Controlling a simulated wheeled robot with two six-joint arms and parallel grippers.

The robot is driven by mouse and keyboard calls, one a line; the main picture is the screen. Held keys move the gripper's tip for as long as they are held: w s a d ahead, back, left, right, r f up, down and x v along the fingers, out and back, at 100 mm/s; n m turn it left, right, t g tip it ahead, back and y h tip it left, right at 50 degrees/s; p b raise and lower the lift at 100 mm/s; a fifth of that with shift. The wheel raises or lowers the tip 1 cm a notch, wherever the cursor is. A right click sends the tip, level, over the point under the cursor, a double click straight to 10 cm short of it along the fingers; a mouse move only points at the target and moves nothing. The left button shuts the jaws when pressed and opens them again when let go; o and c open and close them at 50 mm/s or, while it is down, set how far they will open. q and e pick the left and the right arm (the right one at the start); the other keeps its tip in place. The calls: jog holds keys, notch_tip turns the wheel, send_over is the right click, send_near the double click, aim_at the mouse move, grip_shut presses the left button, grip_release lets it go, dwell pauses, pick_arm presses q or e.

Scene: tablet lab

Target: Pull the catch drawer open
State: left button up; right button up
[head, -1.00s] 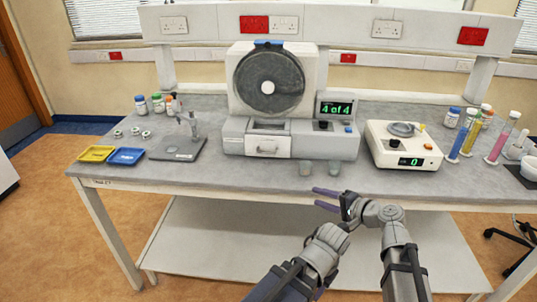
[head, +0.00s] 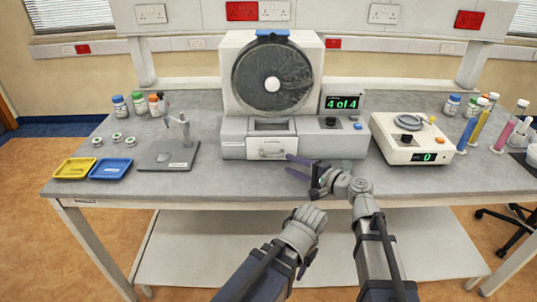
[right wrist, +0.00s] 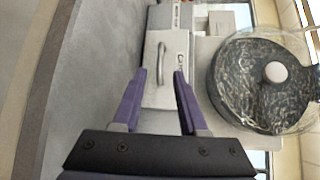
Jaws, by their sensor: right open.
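The catch drawer (head: 270,149) is a pale front with a bar handle, low on the left of the grey machine (head: 237,137). It looks shut. My right gripper (head: 288,165) is open and empty, just right of the drawer front in the head view. In the right wrist view, the drawer front (right wrist: 176,75) and its handle (right wrist: 160,62) lie ahead of the open purple fingers (right wrist: 156,95). The handle is roughly in line with the gap, apart from the fingers. My left gripper (head: 307,262) is low in front of the bench, mostly hidden by its own wrist.
Left of the machine are a grey stand (head: 178,150), a yellow tray (head: 62,172) and a blue tray (head: 111,173). A white balance (head: 413,142) stands to the right, with coloured cylinders (head: 480,128) beyond.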

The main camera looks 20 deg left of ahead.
aim_at(272, 142)
jog(key=shift+b+x, duration=0.6)
jog(key=shift+x, duration=3.25)
grip_shut()
jog(key=shift+s, duration=0.1)
